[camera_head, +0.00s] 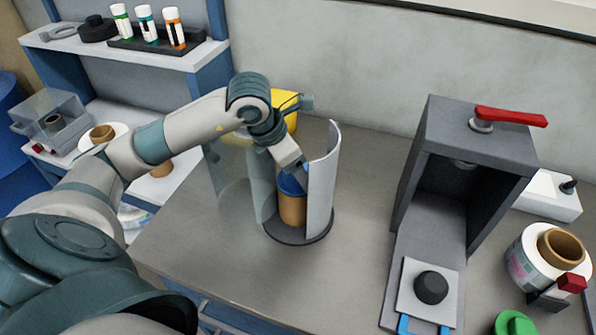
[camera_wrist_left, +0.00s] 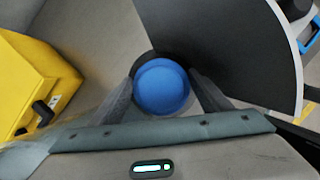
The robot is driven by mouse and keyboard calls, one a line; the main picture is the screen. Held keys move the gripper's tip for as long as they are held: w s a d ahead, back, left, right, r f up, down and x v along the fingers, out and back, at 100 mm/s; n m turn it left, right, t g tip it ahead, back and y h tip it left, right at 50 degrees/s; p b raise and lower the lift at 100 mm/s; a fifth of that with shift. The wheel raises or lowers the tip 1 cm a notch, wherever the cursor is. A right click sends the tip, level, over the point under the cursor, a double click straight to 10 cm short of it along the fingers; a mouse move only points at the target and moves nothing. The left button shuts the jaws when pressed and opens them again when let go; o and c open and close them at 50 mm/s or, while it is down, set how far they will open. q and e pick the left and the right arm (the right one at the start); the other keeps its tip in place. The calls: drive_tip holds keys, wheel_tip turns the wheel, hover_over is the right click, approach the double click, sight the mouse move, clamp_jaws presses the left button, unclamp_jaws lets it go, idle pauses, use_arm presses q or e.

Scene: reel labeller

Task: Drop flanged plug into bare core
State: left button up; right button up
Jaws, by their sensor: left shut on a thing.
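The bare core (camera_head: 292,209) is a brown cylinder standing upright on a dark round base (camera_head: 318,238), between tall curved grey walls (camera_head: 323,180). The blue flanged plug (camera_head: 291,185) is at the core's top end. It shows as a round blue disc in the left wrist view (camera_wrist_left: 161,86). My left gripper (camera_head: 296,170) reaches down between the walls, its fingers shut on the plug from both sides. The core is hidden in the wrist view, and I cannot tell how far the plug sits inside it. My right gripper is in neither view.
A yellow box (camera_wrist_left: 25,85) stands behind the curved walls. A dark press frame with a red lever (camera_head: 510,116) stands to the right, with a labelled reel (camera_head: 525,262) beyond it. Shelves with bottles are at the left. The bench between walls and press is clear.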

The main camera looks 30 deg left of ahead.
use_arm(q)
drive_tip(key=shift+f+b, duration=0.3)
drive_tip(key=o, duration=0.9)
drive_tip(key=shift+r, duration=0.1)
drive_tip(key=shift+p+v, duration=2.2)
drive_tip(key=shift+v, duration=3.2)
drive_tip(key=shift+s+a, duration=0.1)
